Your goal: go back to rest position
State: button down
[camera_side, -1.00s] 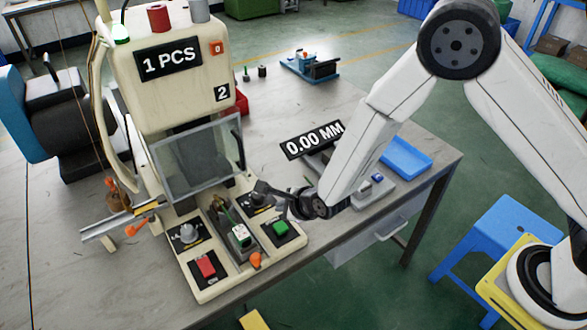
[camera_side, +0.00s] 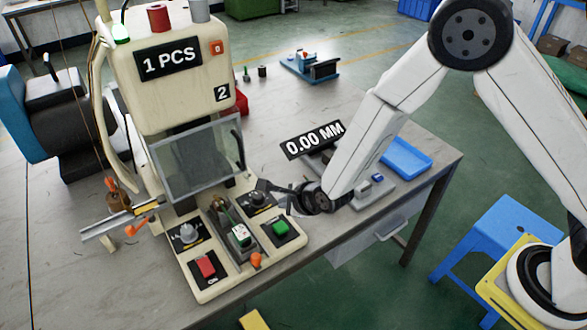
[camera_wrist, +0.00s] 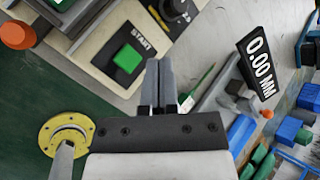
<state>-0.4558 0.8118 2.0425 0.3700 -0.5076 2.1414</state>
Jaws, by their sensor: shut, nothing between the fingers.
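My gripper (camera_side: 262,187) is shut and empty in the side view, beside the right edge of the cream moulding machine's base. In the wrist view my gripper (camera_wrist: 159,66) shows as two grey fingers pressed together, with nothing between them. The moulding machine (camera_side: 162,60) carries a "1 PCS" sign and a clear guard over its work area. Its green START button (camera_side: 280,227) lies just below my gripper; the button also shows in the wrist view (camera_wrist: 128,59), left of the fingers. A red button (camera_side: 206,266) is at the front left of the base.
A measuring device with a "0.00 MM" display (camera_side: 313,140) stands behind my arm. A blue tray (camera_side: 406,157) lies at the table's right end. A blue stool (camera_side: 497,240) stands on the floor to the right. The bench behind the device has free room.

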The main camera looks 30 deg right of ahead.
jog(key=s+d+r+n+g+h, duration=0.1)
jog(key=s+d+r+n+g, duration=0.2)
jog(key=s+d+r+n, duration=0.3)
jog(key=s+d+r+n+g, duration=0.3)
jog(key=s+d+r+n, duration=0.3)
jog(key=s+d+n, duration=0.5)
jog(key=d+n, duration=0.2)
jog(key=n, duration=0.4)
jog(key=shift+s+n+h, duration=0.35)
jog(key=shift+n+h, duration=0.05)
